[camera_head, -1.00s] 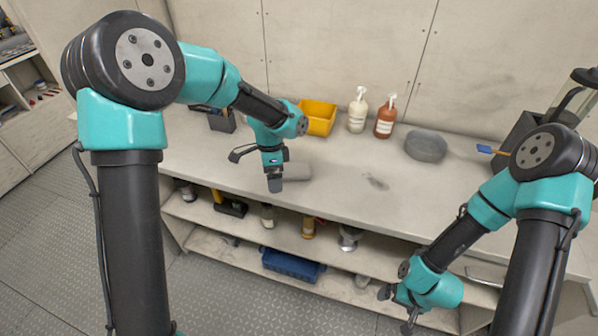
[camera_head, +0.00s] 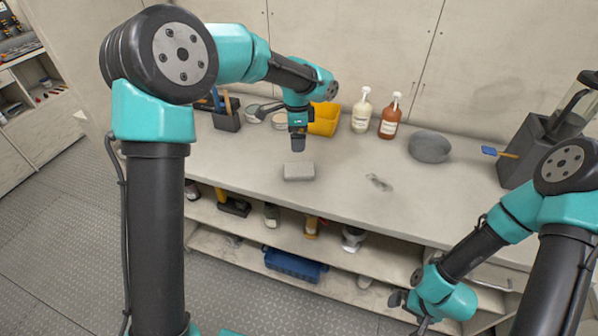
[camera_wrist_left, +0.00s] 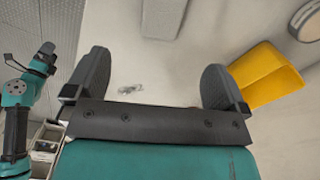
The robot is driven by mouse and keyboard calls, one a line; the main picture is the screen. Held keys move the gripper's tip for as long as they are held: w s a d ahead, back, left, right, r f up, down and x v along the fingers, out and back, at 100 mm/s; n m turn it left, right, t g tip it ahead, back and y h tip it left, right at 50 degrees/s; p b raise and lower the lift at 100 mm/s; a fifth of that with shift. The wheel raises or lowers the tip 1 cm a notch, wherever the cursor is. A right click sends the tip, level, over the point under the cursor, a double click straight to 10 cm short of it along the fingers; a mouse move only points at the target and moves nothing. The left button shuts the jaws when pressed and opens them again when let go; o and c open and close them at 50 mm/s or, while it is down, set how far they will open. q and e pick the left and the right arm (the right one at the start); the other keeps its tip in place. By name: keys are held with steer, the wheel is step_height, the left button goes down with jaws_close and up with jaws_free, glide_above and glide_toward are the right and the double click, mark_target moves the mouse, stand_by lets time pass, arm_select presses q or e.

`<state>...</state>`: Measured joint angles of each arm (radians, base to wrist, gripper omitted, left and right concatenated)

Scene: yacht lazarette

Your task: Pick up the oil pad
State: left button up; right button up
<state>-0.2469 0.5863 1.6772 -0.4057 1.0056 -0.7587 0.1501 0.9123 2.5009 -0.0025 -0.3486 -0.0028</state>
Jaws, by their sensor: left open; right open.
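The oil pad appears to be the grey rectangular block (camera_head: 299,171) lying flat on the workbench. It shows at the top of the left wrist view (camera_wrist_left: 163,17), cut off by the frame edge. My left gripper (camera_head: 298,143) is above the bench, just behind the pad in the head view, apart from it. In the left wrist view its two fingers (camera_wrist_left: 157,72) stand wide apart with nothing between them but bench farther off. My right gripper (camera_head: 409,310) is low at the bench's front, open and empty, partly hidden by its arm.
Behind the left gripper is a yellow bin (camera_head: 325,119), with a white bottle (camera_head: 361,116) and a brown bottle (camera_head: 389,121) beside it. A dark round object (camera_head: 429,147) and a small grey scrap (camera_head: 379,182) lie to the right. The bench (camera_head: 345,202) around the pad is clear.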

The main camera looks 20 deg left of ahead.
arm_select(q)
glide_above(298, 169)
steer(key=f, duration=0.9)
steer(key=shift+s+f, duration=0.1)
steer(key=shift+s, duration=0.3)
steer(key=shift+w+f, duration=0.2)
steer(key=shift+f, duration=1.1)
steer(key=shift+w+f, duration=0.15)
steer(key=shift+f, duration=1.15)
steer(key=c, duration=1)
steer(key=shift+r, duration=0.1)
